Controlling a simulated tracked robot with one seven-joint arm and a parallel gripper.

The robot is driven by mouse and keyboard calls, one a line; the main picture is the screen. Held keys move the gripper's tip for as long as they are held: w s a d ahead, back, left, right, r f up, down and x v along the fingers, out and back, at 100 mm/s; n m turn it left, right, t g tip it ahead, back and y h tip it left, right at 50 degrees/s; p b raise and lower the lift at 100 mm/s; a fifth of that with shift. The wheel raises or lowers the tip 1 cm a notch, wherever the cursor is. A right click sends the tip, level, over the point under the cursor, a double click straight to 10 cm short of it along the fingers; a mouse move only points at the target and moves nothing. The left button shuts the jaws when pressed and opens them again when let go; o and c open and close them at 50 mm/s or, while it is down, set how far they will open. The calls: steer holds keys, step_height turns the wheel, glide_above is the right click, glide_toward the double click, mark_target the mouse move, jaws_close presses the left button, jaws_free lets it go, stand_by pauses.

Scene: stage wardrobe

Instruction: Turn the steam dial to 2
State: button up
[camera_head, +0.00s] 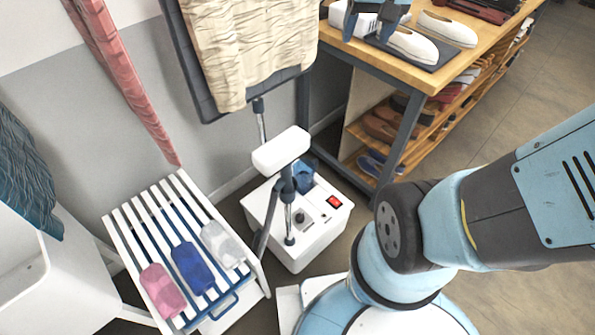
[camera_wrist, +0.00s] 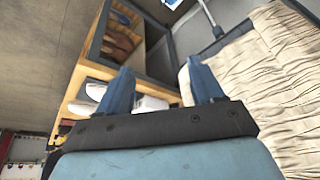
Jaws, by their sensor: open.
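The steam dial (camera_head: 299,217) is a small dark round knob on top of the white steamer base (camera_head: 282,246) in the head view. Its pointer and numbers are too small to read. A red switch (camera_head: 334,202) sits to its right, and the steamer's pole rises just left of it. My gripper (camera_wrist: 160,70) is open and empty in the wrist view, its two blue fingers wide apart. It is well away from the dial, near the bench with shoes and the hanging cream garment. The dial cannot be made out in the wrist view.
The cream garment (camera_head: 250,45) hangs behind the steamer, whose white head (camera_head: 281,150) stands above the base. A white slatted rack (camera_head: 125,222) with coloured bottle-like items is at the left. The wooden shoe bench (camera_head: 436,77) is behind right. Open floor lies farther right.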

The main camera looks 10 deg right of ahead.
steer(key=w+a+f+m+g, duration=0.1)
steer(key=w+f, duration=0.5)
steer(key=f, duration=0.4)
steer(key=w+f+m+g+y, duration=0.1)
steer(key=w+f+g, duration=0.1)
steer(key=w+f, duration=0.55)
steer(key=w+a+f+m+g, duration=0.1)
steer(key=w+f, duration=0.4)
steer(key=f, duration=0.6)
steer(key=m+g+y, duration=0.2)
steer(key=m+g, duration=0.1)
steer(key=m, duration=0.2)
glide_toward(301, 214)
steer(key=shift+g, duration=0.3)
steer(key=x, duration=0.9)
steer(key=shift+w+a+f, duration=0.1)
steer(key=shift+f, duration=0.2)
